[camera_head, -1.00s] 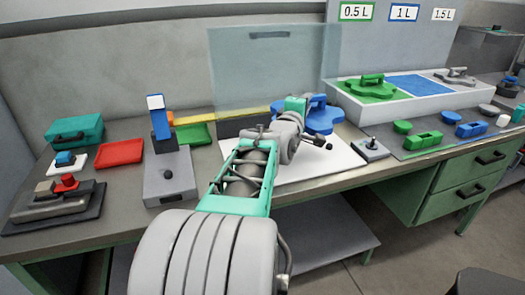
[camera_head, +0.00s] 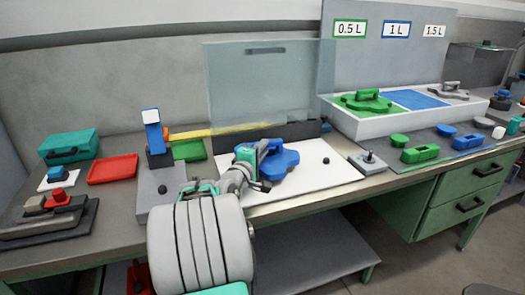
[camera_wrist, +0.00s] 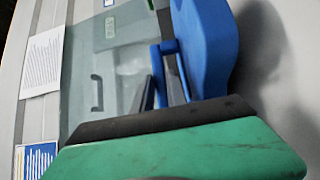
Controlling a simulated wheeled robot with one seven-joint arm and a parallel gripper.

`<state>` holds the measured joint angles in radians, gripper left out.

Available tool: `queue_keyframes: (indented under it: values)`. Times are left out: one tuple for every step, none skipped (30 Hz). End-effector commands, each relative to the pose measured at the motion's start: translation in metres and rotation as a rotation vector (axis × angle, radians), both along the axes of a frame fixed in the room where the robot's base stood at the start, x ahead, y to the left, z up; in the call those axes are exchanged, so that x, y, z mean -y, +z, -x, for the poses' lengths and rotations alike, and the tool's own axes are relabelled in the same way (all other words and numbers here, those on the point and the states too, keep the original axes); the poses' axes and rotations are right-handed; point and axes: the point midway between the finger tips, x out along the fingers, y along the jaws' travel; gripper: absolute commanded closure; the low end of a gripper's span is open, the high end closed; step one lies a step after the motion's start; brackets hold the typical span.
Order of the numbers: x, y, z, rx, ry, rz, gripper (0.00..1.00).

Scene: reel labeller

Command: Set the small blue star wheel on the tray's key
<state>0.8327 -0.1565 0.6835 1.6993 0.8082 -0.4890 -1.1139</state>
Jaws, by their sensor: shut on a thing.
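The blue star wheel (camera_head: 285,161), a lobed disc with an upright handle, is in my gripper (camera_head: 262,160) over the white board. My gripper is shut on its handle, and my wrist partly hides the wheel. In the wrist view, the wheel (camera_wrist: 206,45) fills the top right, tilted, with its handle at my fingertips (camera_wrist: 165,78). I cannot tell how high it is above the board. A long white tray (camera_head: 352,127) stands at the back right. A green star wheel and a grey one flank its bare blue field (camera_head: 412,99). I cannot make out a key there.
A clear upright panel (camera_head: 265,90) stands behind the white board (camera_head: 330,172). A grey block with a black knob (camera_head: 368,161) is right of it. A grey stand with a blue post (camera_head: 154,137) and a red tray (camera_head: 113,169) are left. Green and blue parts lie right.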

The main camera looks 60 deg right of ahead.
Motion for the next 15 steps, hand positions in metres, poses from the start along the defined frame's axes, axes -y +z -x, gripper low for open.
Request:
queue_keyframes:
  values:
    - [0.0002, 0.0031, -0.0001, 0.002, 0.0, 0.005, 1.0]
    - [0.0002, 0.003, -0.0001, 0.002, 0.0, 0.004, 1.0]
    - [0.0002, 0.0022, -0.0001, 0.002, 0.0, 0.004, 1.0]
    - [0.0001, 0.0009, -0.0001, 0.002, 0.0, 0.004, 1.0]
    - [0.0002, -0.0004, -0.0001, 0.002, 0.0, 0.004, 1.0]
    - [0.0001, -0.0017, -0.0001, 0.002, 0.0, 0.004, 1.0]
    - [0.0, -0.0026, 0.0, 0.0, 0.0, 0.0, 0.8]
    - [0.0, -0.0024, 0.0, 0.0, 0.0, 0.0, 0.77]
    - [0.0, -0.0024, 0.0, 0.0, 0.0, 0.0, 0.74]
    - [0.0, -0.0023, 0.0001, 0.0, 0.0, 0.0, 0.72]
    - [0.0, -0.0024, 0.0001, 0.0, 0.0, -0.001, 0.69]
    - [0.0, -0.0025, 0.0001, 0.0, 0.0, -0.001, 0.66]
    - [0.0, -0.0026, 0.0001, 0.0, 0.0, -0.001, 0.63]
    - [0.0, -0.0027, 0.0001, 0.0, 0.0, -0.001, 0.61]
    - [0.0, -0.0027, 0.0001, 0.0, 0.0, -0.001, 0.6]
